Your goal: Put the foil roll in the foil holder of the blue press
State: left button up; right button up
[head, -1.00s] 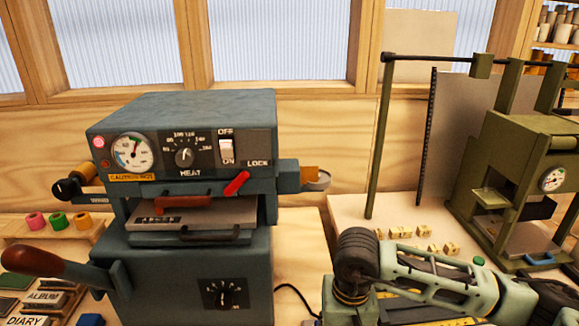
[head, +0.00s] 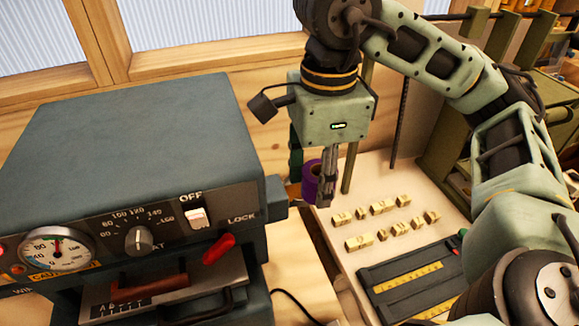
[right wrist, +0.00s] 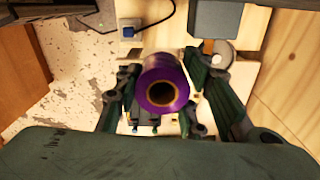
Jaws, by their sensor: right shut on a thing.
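The blue press (head: 140,130) fills the left of the head view. My right gripper (head: 322,198) points down just right of the press's right side, shut on a purple foil roll (head: 309,186). In the right wrist view the roll (right wrist: 163,70) sits between the fingers of the gripper (right wrist: 162,88), its round open end facing the camera. The foil holder on the press's side is mostly hidden by the gripper and roll in the head view. In the wrist view a pale round disc, likely the holder's end (right wrist: 222,54), lies beyond and right of the roll, apart from it in the picture.
A green press (head: 440,120) stands at the right, partly behind my arm. Several small brass type blocks (head: 375,208) and a dark tray with yellow strips (head: 405,285) lie on the pale bench. A dark cable (head: 295,300) runs beside the blue press.

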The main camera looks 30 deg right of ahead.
jog(key=w+d+f+p, duration=0.1)
jog(key=w+f, duration=0.1)
jog(key=w, duration=0.1)
jog(key=w+d+f, duration=0.1)
jog(key=w+f, duration=0.1)
jog(key=w, duration=0.1)
jog(key=w+d+f+p, duration=0.1)
jog(key=w+d+f, duration=0.1)
jog(key=w, duration=0.1)
jog(key=shift+w+p, duration=0.35)
jog(key=shift+w+d+f, duration=0.15)
jog(key=shift+w+f, duration=0.05)
jog(key=shift+f, duration=0.35)
notch_tip(320, 180, down, 4)
jog(key=shift+r+p, duration=0.2)
jog(key=shift+p, duration=0.75)
jog(key=shift+f, duration=0.1)
